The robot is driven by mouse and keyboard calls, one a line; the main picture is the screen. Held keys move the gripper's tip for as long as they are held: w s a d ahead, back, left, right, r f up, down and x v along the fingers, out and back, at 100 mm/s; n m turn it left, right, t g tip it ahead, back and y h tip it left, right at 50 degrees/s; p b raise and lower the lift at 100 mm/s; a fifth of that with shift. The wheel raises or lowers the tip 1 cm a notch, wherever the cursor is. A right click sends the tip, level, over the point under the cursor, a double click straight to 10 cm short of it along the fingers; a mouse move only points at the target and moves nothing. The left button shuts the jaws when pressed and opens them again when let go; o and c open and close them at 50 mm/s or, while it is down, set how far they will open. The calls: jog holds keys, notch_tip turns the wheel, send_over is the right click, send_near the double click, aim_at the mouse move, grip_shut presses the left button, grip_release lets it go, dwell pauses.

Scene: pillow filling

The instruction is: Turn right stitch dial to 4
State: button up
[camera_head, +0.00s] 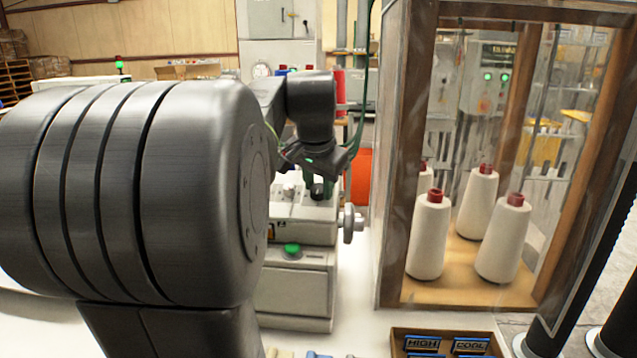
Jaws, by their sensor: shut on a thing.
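The stitch machine (305,229), a pale box with a stepped top, stands behind my arm. A dark dial (317,192) sits at the right of its top panel, and a paler knob (289,189) is left of it. My gripper (318,178) points down over the panel and is shut on the dark right dial. The dial's numbers and pointer are too small to read. My large grey arm link hides the machine's left side.
A green button (292,249) is on the machine's front, and a handwheel (352,223) juts from its right side. A glass cabinet (391,180) with thread cones (430,235) stands close on the right. A tray of labelled tiles (396,346) lies at the front.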

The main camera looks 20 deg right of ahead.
jog(key=m+p, duration=0.1)
jog(key=m, duration=0.3)
jog(key=shift+r, duration=0.1)
jog(key=m, duration=0.3)
jog(key=shift+m+g+p, duration=0.3)
jog(key=shift+m+p, duration=0.1)
jog(key=m, duration=0.3)
jog(key=shift+m, duration=0.3)
jog(key=shift+m+g+h+p, duration=0.3)
jog(key=shift+m, duration=1.5)
jog(key=o, duration=1)
jog(key=shift+a, duration=0.1)
jog(key=v, duration=1.3)
jog(key=shift+s+r, duration=0.15)
jog(key=shift+r, duration=0.1)
jog(key=shift+f, duration=0.1)
